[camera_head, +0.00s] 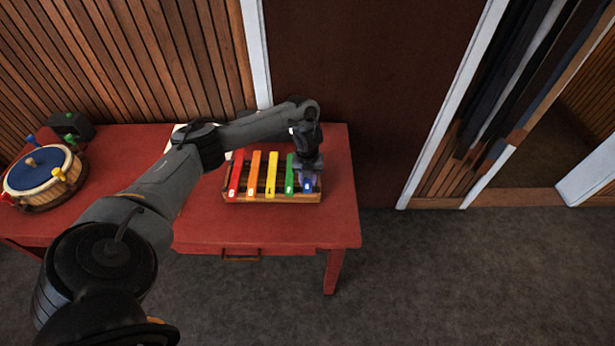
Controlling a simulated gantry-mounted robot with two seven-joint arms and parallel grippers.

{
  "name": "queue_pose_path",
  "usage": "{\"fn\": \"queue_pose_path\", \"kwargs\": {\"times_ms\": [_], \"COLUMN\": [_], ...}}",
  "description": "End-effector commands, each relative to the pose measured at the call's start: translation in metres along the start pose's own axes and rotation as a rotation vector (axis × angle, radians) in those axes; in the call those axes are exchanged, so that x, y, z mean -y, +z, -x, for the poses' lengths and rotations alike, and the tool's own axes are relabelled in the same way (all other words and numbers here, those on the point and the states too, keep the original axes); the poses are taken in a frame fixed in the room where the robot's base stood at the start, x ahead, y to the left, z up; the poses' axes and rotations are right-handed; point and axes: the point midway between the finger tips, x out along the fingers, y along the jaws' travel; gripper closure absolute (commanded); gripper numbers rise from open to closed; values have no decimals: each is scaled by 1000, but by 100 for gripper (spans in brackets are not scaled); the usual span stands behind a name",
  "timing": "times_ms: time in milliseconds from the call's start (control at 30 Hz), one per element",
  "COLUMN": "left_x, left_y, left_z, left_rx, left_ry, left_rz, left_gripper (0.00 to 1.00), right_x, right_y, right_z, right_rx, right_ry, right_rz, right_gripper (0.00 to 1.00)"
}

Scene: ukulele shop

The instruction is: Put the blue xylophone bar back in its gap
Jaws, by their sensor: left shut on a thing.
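The xylophone (272,198) stands on the red table, with red, orange, yellow and green bars side by side on a wooden frame. The blue bar (308,184) is at the right end of the row, to the right of the green bar (290,175). My left gripper (308,171) points down over the right end of the xylophone and is shut on the blue bar. The gripper hides the bar's far part. I cannot tell whether the bar rests on the frame or is a little above it. My right gripper is not in view.
The red table (338,215) has free room to the right of the xylophone. A drum (42,171) with coloured pegs stands at the table's left, with a dark object (70,127) behind it. A slatted wooden wall (130,60) rises behind the table.

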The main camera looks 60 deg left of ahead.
Motion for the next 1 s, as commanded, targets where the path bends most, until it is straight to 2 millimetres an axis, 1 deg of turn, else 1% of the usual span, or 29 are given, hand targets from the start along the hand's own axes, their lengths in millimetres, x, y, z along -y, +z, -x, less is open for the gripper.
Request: {"fn": "queue_pose_path", "kwargs": {"times_ms": [33, 133, 467, 500, 633, 667, 1000], "left_x": [0, 0, 0, 0, 1, 1, 3], "left_y": [0, 0, 0, 0, 0, 0, 0], "left_z": [-4, -7, -8, -8, -8, -8, -8], "left_rx": [0, 0, 0, 0, 0, 0, 2], "left_ry": [0, 0, 0, 0, -1, -2, -7], "left_rz": [0, 0, 0, 0, 0, 0, 1], "left_gripper": [100, 100, 100, 63, 43, 39, 39], "right_x": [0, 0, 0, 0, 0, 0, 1], "right_y": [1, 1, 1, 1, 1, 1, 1], "right_z": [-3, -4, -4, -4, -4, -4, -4], "right_rx": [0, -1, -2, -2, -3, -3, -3], "right_ry": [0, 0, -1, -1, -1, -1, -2], "right_rz": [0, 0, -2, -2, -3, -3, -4], "right_gripper": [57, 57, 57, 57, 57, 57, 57]}}
